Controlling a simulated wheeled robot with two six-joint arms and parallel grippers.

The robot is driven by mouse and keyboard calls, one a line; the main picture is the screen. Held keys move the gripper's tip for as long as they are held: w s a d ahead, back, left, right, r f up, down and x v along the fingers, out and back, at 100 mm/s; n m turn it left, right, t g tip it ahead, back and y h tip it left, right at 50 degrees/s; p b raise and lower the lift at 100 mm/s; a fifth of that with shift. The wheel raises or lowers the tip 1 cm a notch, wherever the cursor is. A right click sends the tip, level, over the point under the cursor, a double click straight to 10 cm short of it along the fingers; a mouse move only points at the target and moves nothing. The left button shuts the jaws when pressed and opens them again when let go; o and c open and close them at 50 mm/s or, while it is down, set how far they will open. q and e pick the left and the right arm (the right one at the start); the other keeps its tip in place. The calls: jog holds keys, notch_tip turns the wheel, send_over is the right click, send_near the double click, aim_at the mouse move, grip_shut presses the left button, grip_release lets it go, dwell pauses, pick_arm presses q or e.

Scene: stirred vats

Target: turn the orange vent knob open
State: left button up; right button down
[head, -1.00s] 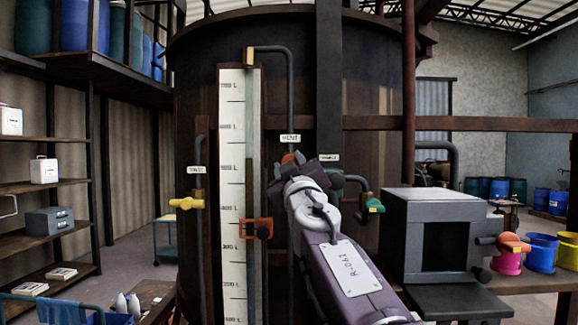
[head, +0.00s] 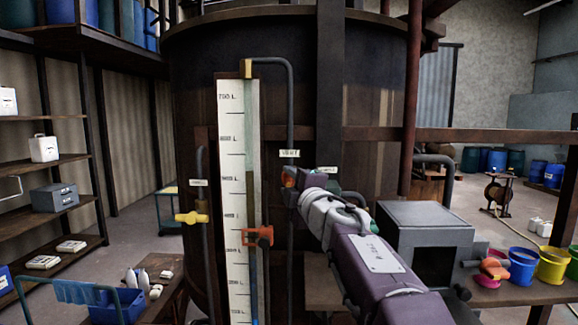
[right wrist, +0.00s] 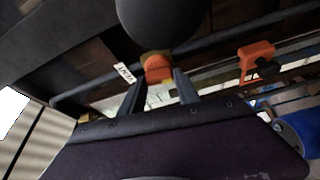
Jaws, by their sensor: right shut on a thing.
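The orange vent knob (head: 288,178) sits on a thin grey pipe just below the white VENT label (head: 289,153), on the front of the dark vat. My right gripper (head: 297,181) reaches it from the lower right and partly hides it. In the right wrist view the orange knob (right wrist: 158,68) shows between the tips of the two dark fingers (right wrist: 160,88), which are shut on it. The VENT label (right wrist: 124,72) is beside it there. How far the knob is turned cannot be made out. My left gripper is not in view.
A yellow valve handle (head: 191,218) and a tall white level scale (head: 231,190) with an orange-red clamp (head: 258,237) are left of the knob. A grey box (head: 428,232) stands close on the right of my arm. Buckets (head: 522,267) stand farther right.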

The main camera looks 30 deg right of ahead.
jog(key=shift+r+n+g+p, duration=0.2)
jog(key=shift+n+g+p, duration=0.1)
jog(key=shift+n+p, duration=0.7)
jog(key=c, duration=0.9)
grip_release()
jog(key=shift+d, duration=0.1)
jog(key=shift+w+d+f, duration=0.2)
jog(key=shift+d, duration=0.05)
jog(key=shift+a, duration=0.1)
